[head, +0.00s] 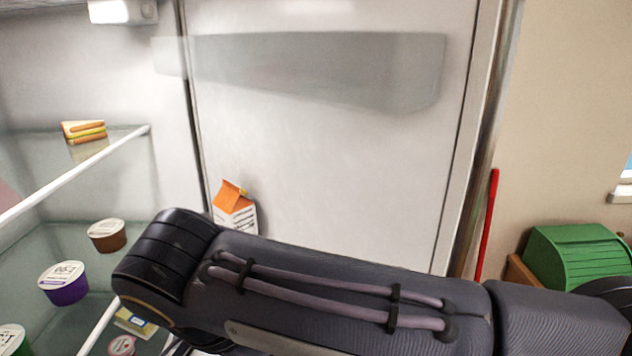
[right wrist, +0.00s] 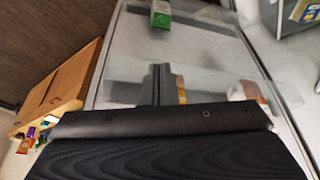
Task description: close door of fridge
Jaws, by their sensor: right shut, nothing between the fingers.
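The fridge door (head: 330,150) stands open in the head view, its white inner face toward me, with a clear door bin (head: 320,70) on it. The fridge interior with glass shelves (head: 75,173) fills the left. My right arm reaches in from the right across the front of the door; its gripper is hidden there. In the right wrist view, my right gripper (right wrist: 158,84) is shut and empty, in front of the inner side of the door (right wrist: 125,55). I cannot tell if it touches the door. My left gripper is not in view.
An orange and white carton (head: 234,207) stands at the door's lower left. A sandwich (head: 84,132) and several cups, one purple (head: 64,283), sit on the fridge shelves. A green bread box (head: 577,257) is at the right. A green box (right wrist: 161,14) shows in the wrist view.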

